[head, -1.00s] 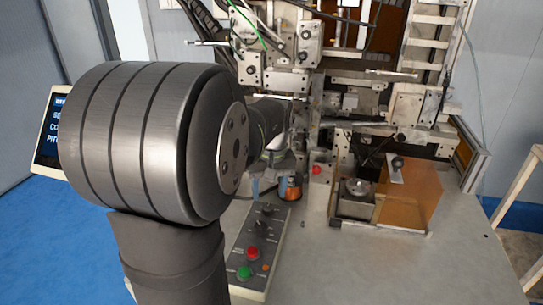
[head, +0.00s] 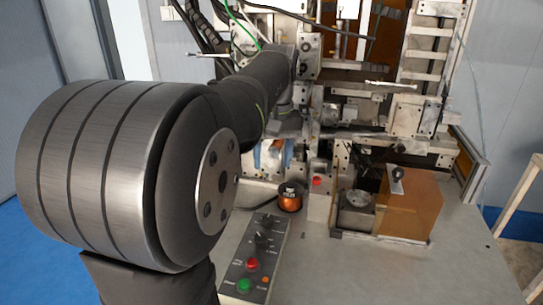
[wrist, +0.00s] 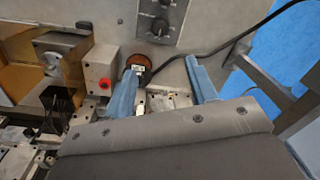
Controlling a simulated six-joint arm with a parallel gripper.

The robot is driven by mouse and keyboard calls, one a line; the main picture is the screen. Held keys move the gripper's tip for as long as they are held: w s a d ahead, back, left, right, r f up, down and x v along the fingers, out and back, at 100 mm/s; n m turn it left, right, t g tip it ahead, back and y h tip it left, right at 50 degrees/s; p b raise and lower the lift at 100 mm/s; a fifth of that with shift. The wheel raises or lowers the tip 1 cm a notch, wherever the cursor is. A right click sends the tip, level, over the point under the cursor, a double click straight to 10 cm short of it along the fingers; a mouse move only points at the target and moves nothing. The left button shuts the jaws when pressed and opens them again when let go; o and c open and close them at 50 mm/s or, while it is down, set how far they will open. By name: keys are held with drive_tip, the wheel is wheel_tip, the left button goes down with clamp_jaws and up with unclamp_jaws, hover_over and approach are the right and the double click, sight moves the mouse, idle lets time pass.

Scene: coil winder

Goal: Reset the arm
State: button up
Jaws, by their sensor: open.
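My gripper (wrist: 161,90) shows in the wrist view as two blue fingers spread wide apart with nothing between them. In the head view its blue fingers (head: 272,156) are small and partly hidden by my arm, in front of the winder. A copper-coloured coil (head: 290,197) with a dark top stands on the table beyond the control panel. In the wrist view the coil (wrist: 139,66) lies just past the left finger's tip, which covers part of it. The gripper appears to be above the coil, apart from it.
The winding machine (head: 375,110) fills the back. A control panel (head: 251,262) with red and green buttons lies in front of it. An amber block (head: 412,205) and a metal fixture (head: 356,212) stand to the right. The table's front right (head: 400,275) is clear.

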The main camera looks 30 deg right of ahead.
sight(268, 218)
drive_tip(key=f, duration=1.1)
drive_tip(key=a+f, duration=0.1)
drive_tip(key=f, duration=0.5)
drive_tip(key=shift+w+f, duration=0.15)
drive_tip(key=shift+f, duration=0.1)
wheel_tip(268, 218, up, 18)
drive_tip(key=d+f, duration=0.1)
drive_tip(key=f, duration=1.1)
drive_tip(key=a+f, duration=0.1)
drive_tip(key=f, duration=0.5)
drive_tip(key=shift+f, duration=0.1)
drive_tip(key=m, duration=0.9)
drive_tip(key=shift+s+d+r, duration=0.1)
drive_tip(key=shift+r, duration=1.55)
drive_tip(key=shift+s+r, duration=0.1)
drive_tip(key=shift+r, duration=1.55)
